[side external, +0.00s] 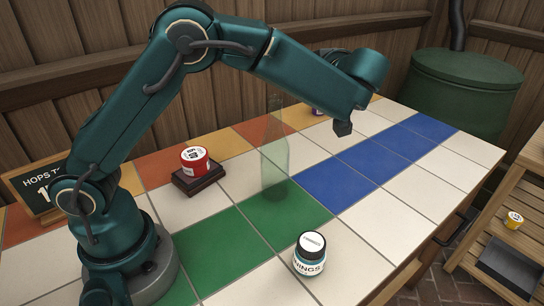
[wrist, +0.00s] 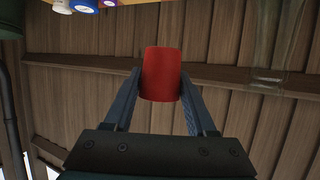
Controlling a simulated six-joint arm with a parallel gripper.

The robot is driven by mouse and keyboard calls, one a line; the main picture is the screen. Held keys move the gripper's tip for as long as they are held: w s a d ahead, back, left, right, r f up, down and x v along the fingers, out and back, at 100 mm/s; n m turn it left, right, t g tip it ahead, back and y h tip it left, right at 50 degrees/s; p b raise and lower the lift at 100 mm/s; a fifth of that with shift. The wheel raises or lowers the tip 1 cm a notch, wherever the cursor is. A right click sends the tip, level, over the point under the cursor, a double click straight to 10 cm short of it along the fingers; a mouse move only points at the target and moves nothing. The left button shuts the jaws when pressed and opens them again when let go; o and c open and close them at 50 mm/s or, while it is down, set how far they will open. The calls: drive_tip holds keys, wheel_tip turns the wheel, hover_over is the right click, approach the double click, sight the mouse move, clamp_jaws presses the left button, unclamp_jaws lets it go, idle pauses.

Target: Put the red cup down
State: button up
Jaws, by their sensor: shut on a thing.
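My gripper (wrist: 161,85) is shut on the red cup (wrist: 161,75) in the wrist view, with one finger on each side of it. The cup is plain red and appears held up in the air, with the wooden fence behind it. In the side view my forearm and wrist hang over the far part of the tiled table. The fingers and the cup are hidden there, so the cup's height above the table cannot be told.
A clear green bottle (side external: 274,160) stands mid-table. A sign (side external: 30,195) is at left. Blue and white tiles (side external: 375,160) at right are clear.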

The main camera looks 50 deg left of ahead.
sight(299, 172)
wheel_tip(299, 172, down, 20)
drive_tip(key=shift+d+r, duration=0.15)
drive_tip(key=shift+r, duration=0.1)
idle(0.3)
drive_tip(key=shift+f, duration=0.15)
drive_tip(key=o, duration=1)
